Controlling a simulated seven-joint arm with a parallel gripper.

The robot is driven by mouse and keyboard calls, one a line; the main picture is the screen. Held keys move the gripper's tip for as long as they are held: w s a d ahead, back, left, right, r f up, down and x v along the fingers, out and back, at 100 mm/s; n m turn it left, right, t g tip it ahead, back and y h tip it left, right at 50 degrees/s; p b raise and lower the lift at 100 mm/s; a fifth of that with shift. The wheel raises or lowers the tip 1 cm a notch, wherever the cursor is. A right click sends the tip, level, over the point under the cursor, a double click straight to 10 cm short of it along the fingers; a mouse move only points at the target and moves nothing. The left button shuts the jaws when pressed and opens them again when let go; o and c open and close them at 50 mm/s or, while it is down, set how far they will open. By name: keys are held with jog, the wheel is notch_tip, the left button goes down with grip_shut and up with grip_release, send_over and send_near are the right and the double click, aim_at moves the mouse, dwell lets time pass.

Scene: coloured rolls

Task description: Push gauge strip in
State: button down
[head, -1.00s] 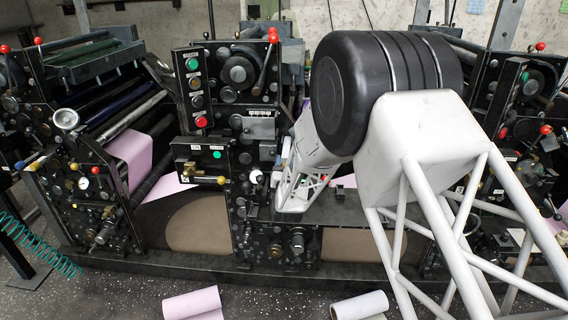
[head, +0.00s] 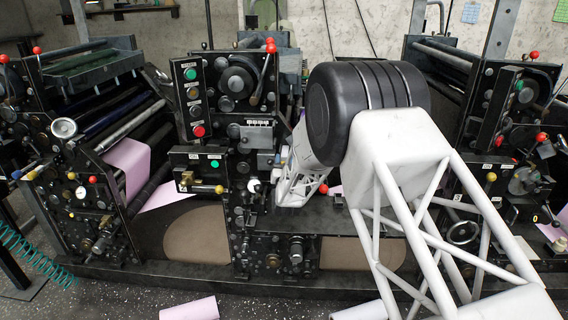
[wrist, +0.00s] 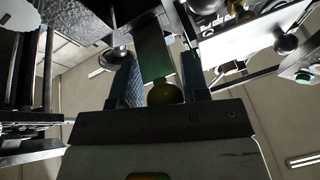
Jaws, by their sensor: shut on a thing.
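In the wrist view, my gripper (wrist: 160,73) has its two dark fingers on either side of a dark green strip (wrist: 154,52), which appears to be the gauge strip.
Left of my arm, a black box with a green dot and a yellow knob (head: 219,189) juts from the press. A control panel with a red button (head: 199,131) stands above it. A pink web (head: 128,165) runs at left. A pink roll (head: 190,310) lies on the floor.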

jog(key=shift+a+r, duration=0.35)
jog(key=shift+a, duration=0.1)
jog(key=c, duration=0.8)
grip_release()
jog(key=shift+d, duration=0.1)
jog(key=shift+d+f, duration=0.15)
jog(key=shift+f, duration=0.05)
jog(key=shift+s, duration=0.15)
jog(key=shift+v, duration=3.75)
jog(key=shift+d, duration=0.15)
